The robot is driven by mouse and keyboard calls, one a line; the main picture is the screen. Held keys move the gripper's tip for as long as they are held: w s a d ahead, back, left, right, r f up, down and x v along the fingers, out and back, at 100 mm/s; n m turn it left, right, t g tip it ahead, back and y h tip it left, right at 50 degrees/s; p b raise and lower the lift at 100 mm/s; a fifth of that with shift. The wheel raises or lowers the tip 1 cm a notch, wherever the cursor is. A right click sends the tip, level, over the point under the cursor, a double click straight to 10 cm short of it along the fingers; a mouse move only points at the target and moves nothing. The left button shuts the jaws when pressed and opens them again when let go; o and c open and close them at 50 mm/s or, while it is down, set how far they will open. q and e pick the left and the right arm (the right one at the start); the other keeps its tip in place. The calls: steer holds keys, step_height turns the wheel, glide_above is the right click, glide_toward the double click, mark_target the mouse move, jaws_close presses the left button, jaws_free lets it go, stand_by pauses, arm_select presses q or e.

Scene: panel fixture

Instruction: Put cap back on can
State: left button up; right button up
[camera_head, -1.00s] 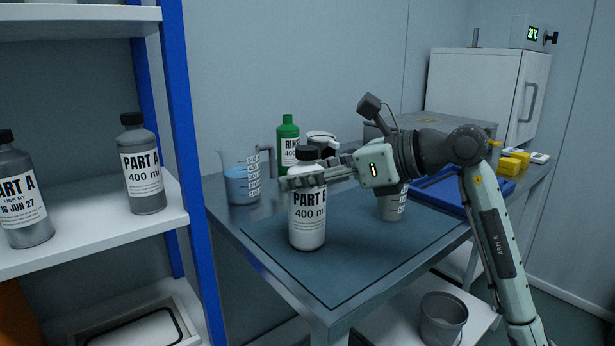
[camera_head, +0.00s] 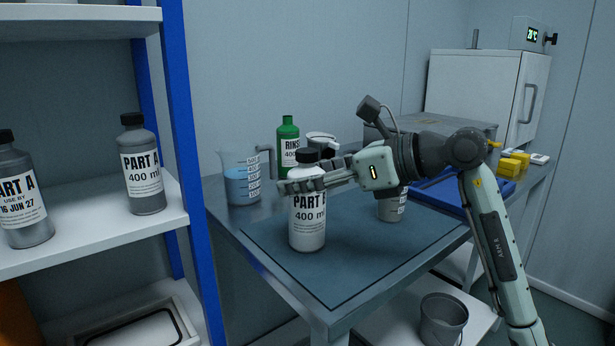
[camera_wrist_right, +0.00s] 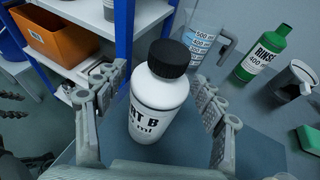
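A white PART B bottle (camera_head: 307,222) stands upright on the blue-grey mat, its black cap (camera_head: 307,156) on top. It also shows in the right wrist view (camera_wrist_right: 158,98). My right gripper (camera_head: 300,184) is at its upper part, with fingers on both sides. In the wrist view the right gripper (camera_wrist_right: 163,100) is open, with gaps between fingers and bottle. A green RINSE can (camera_head: 288,130) stands behind; its narrow top also shows in the wrist view (camera_wrist_right: 264,52).
A measuring jug (camera_head: 243,186) with blue liquid stands left of the bottle. A grey cup (camera_head: 393,206) is partly behind my arm. A blue tray (camera_head: 437,196) lies at the right. The shelf's blue post (camera_head: 183,130) rises left of the table. The front mat is clear.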

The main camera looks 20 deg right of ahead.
arm_select(q)
steer(key=shift+a+r, duration=0.1)
steer(key=shift+a, duration=0.05)
arm_select(e)
steer(key=shift+s+d+r, duration=0.25)
steer(key=shift+s+d, duration=0.1)
steer(key=shift+d, duration=0.05)
arm_select(q)
steer(key=shift+w+d+r+t+h+b, duration=0.25)
steer(key=shift+w+d+t, duration=0.25)
steer(key=shift+w+d, duration=0.3)
steer(key=shift+w+d+r+t+h+b, duration=0.15)
steer(key=shift+w+d+r+t, duration=0.2)
steer(key=shift+w+d+t, duration=0.35)
arm_select(e)
steer(key=v, duration=1.1)
arm_select(q)
steer(key=shift+a, duration=0.1)
arm_select(e)
steer(key=shift+s+a, duration=0.1)
steer(key=shift+a, duration=0.05)
